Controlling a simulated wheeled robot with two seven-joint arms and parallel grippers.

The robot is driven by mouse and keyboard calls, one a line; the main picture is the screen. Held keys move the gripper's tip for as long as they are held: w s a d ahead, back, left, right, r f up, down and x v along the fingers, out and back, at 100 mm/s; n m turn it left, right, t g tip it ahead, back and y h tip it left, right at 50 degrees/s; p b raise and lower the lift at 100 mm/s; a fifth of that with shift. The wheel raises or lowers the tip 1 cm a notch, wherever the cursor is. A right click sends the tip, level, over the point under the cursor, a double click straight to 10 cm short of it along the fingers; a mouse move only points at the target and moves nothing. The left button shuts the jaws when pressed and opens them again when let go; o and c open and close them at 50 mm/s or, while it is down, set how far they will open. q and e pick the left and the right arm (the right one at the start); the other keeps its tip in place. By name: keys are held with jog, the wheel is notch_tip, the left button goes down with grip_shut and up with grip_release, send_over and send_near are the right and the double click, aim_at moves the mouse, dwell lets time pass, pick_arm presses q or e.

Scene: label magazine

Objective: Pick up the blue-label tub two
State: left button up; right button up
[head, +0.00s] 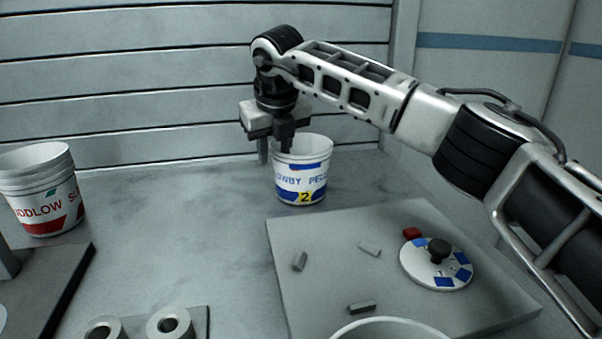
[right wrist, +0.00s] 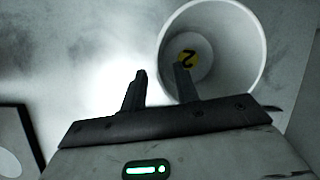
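The blue-label tub two (head: 313,188) stands upright on the grey table near the back wall. It is white, with blue bands and a yellow square marked 2. In the right wrist view, its open mouth (right wrist: 246,60) shows a yellow disc marked 2 on the inside floor. My right gripper (head: 277,150) points down at the tub's left rim. Its fingers (right wrist: 160,75) are apart: one is outside the tub, the other overlaps the rim and mouth. Whether either finger touches the wall cannot be told. My left gripper is not in view.
A stack of red-label tubs (head: 35,190) stands at the left. A grey board (head: 330,240) at the right bears small grey blocks, a red block and a knobbed disc (head: 420,262). A white round rim (head: 390,322) and two rings (head: 170,324) are in front.

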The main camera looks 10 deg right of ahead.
aim_at(275, 179)
jog(key=x, duration=0.4)
jog(key=shift+s+d+f, duration=0.1)
jog(key=shift+d+f, duration=0.05)
jog(key=shift+f, duration=0.25)
grip_shut()
jog(key=shift+r, duration=0.15)
